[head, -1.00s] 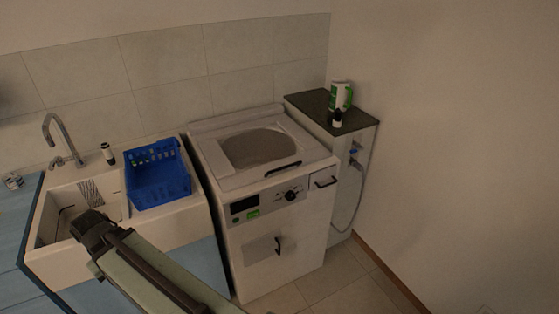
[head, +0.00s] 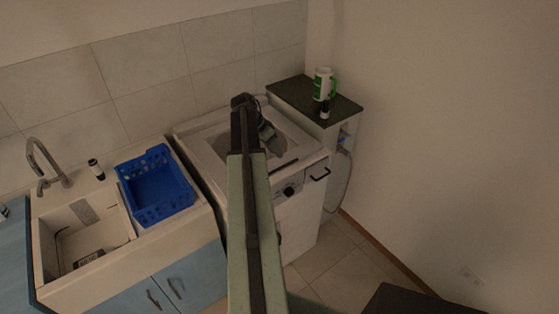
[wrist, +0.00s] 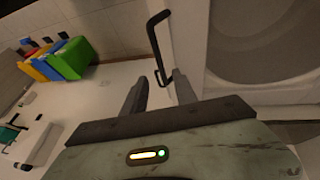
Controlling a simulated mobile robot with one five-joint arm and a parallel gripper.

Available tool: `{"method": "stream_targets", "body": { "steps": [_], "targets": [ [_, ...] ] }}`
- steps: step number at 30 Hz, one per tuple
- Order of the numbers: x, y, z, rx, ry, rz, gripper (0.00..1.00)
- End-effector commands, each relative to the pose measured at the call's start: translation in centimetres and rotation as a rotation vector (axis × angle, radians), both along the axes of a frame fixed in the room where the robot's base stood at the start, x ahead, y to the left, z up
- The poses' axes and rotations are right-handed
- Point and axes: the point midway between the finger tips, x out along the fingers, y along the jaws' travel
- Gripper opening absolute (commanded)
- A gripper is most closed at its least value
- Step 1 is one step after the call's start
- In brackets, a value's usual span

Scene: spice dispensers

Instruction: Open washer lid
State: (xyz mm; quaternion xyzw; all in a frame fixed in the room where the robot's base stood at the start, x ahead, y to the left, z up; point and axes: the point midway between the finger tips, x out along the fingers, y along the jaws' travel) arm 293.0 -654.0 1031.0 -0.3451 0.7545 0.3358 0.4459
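The washer (head: 300,225) stands between the sink counter and a side cabinet. Its top lid (head: 203,150) lies closed, with a dark round window partly hidden by my arm. The lid's black bar handle (head: 284,163) is at the front edge. My gripper (head: 275,146) is over the lid just behind the handle, pointing down. In the wrist view, my gripper (wrist: 159,76) is open, with two dark fingers apart. The handle (wrist: 153,38) shows just beyond, its lower end in line with the gap between the fingertips. The lid window (wrist: 262,40) is at right. Contact cannot be told.
A blue basket (head: 155,185) sits on the sink counter (head: 195,216) at left. Colored bins (wrist: 66,60) show in the wrist view.

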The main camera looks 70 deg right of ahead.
Motion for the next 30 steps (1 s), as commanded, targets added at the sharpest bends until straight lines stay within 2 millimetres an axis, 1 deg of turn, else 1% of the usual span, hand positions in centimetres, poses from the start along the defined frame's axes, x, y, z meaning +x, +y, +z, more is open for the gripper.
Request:
{"method": "stream_targets", "body": {
  "steps": [1,5,9,12,15,23,24,26,27,30],
  "targets": [
    [-0.1,-0.1,-0.7,0.000,0.000,0.000,0.34],
    [-0.7,-0.4,-2.5,0.002,0.000,0.002,0.34],
    [-1.5,-0.9,-5.0,0.001,-0.001,0.002,0.34],
    [-2.2,-1.3,-6.5,0.001,-0.001,0.002,0.34],
    [-2.5,-1.6,-7.1,0.001,-0.002,0.003,0.34],
    [-2.7,-1.6,-6.9,0.001,-0.001,0.004,0.34],
    [-2.7,-1.6,-6.9,0.001,-0.001,0.004,0.23],
    [-2.7,-1.6,-6.9,0.002,0.000,0.004,0.06],
    [-2.7,-1.6,-6.9,0.001,-0.001,0.003,0.00],
    [-2.7,-1.6,-6.9,0.001,-0.001,0.003,0.00]
  ]
}}
